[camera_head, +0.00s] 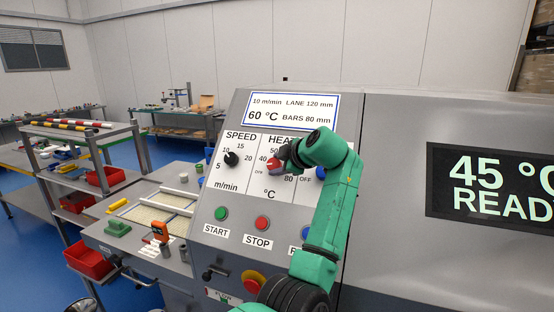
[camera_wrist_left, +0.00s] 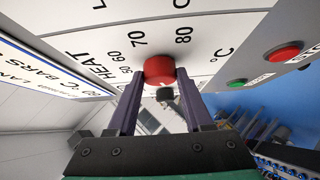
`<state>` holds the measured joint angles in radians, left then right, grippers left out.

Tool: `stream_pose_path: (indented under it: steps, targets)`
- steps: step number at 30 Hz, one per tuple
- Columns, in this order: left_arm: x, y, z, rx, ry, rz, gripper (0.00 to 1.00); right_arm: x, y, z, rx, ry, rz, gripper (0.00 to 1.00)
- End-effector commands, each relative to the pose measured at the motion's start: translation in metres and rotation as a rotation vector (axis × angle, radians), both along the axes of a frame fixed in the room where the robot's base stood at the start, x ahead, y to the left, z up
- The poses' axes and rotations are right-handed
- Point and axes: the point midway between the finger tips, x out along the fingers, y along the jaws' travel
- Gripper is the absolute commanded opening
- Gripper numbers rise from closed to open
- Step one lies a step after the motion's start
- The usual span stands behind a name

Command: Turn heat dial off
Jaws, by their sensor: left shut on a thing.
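In the left wrist view the round red dial (camera_wrist_left: 159,70) lies between the tips of my two fingers. My left gripper (camera_wrist_left: 156,80) is shut on it. In the head view the green arm and wrist cover part of the heat scale, and the gripper (camera_head: 283,160) is at the dial. I cannot tell exactly where the dial points. My right gripper is not in view.
A black speed dial (camera_head: 231,159) is left of the heat dial. Green START (camera_head: 221,213) and red STOP (camera_head: 262,223) buttons are below, with a red-and-yellow emergency knob (camera_head: 253,282) lower. A dark display (camera_head: 490,188) reads 45 °C. A shelf cart (camera_head: 90,150) stands left.

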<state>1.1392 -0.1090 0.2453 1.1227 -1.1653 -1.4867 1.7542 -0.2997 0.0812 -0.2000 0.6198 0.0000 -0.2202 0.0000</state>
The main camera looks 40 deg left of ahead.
Motion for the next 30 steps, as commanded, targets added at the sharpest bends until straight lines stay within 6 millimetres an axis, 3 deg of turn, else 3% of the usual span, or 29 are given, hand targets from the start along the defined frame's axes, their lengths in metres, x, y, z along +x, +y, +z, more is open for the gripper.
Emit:
stream_pose_path:
  steps: [6, 23, 24, 26, 30]
  targets:
    - [0.0011, 0.0006, 0.0015, -0.063, -0.021, 0.057, 0.0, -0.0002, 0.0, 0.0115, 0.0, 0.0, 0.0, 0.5]
    - [0.0011, 0.001, -0.0018, -0.09, -0.027, 0.08, 0.0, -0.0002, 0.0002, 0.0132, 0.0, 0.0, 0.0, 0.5]
    - [0.0011, 0.0009, -0.0018, -0.09, -0.027, 0.08, 0.58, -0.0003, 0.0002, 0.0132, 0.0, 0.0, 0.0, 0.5]
    - [0.001, 0.0009, -0.0017, -0.09, -0.027, 0.08, 0.81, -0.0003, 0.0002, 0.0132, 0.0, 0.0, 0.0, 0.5]
    - [0.0011, 0.001, -0.0008, -0.087, -0.029, 0.08, 0.81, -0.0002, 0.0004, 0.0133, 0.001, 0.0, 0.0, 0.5]
